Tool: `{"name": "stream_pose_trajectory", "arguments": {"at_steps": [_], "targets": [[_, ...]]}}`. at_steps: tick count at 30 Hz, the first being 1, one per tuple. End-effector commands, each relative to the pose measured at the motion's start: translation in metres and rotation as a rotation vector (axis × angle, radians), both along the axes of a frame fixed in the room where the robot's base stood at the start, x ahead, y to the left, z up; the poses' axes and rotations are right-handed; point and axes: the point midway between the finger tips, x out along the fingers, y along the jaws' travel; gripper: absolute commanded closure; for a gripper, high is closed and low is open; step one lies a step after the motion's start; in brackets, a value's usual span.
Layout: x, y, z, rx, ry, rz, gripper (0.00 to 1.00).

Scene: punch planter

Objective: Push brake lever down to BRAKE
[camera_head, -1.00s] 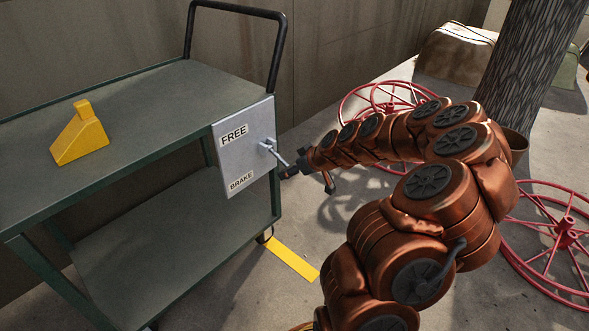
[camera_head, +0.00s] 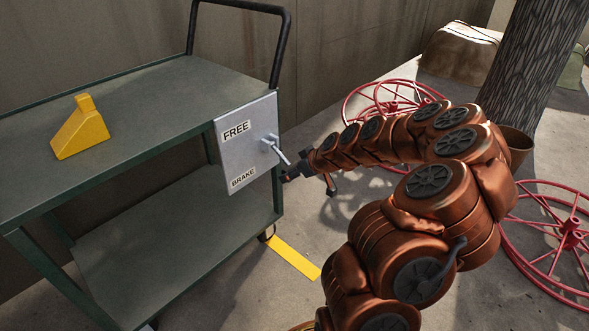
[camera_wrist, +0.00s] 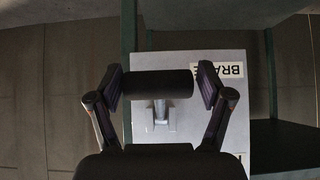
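The brake lever (camera_head: 281,154) is a silver rod on a pale panel (camera_head: 246,150) at the cart's end. FREE is printed at the panel's top and BRAKE at its bottom. The rod slants outward and down from its pivot, between the two labels. My gripper (camera_wrist: 159,85) is open in the wrist view, with a black cylindrical grip (camera_wrist: 157,83) lying crosswise between its fingers. A small gap shows at the right finger; contact at the left is unclear. The lever's silver mount (camera_wrist: 160,115) shows behind. In the head view my gripper is at the lever's outer end, which it partly hides.
The green cart (camera_head: 160,90) has two shelves, a black handle (camera_head: 281,50) and a yellow wedge-shaped block (camera_head: 80,128) on top. Red spoked wheels (camera_head: 568,235) lie on the floor around my arm. A tree trunk (camera_head: 525,70) stands behind at the right.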

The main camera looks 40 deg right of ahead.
Motion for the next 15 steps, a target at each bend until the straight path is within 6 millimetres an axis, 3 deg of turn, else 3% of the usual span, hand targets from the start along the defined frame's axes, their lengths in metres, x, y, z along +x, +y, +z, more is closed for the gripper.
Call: {"name": "stream_pose_trajectory", "arguments": {"at_steps": [4, 15], "targets": [[0.0013, -0.0007, 0.0026, -0.002, -0.006, -0.002, 0.04], [0.0005, -0.0026, 0.0069, -0.004, -0.010, -0.007, 0.04]]}}
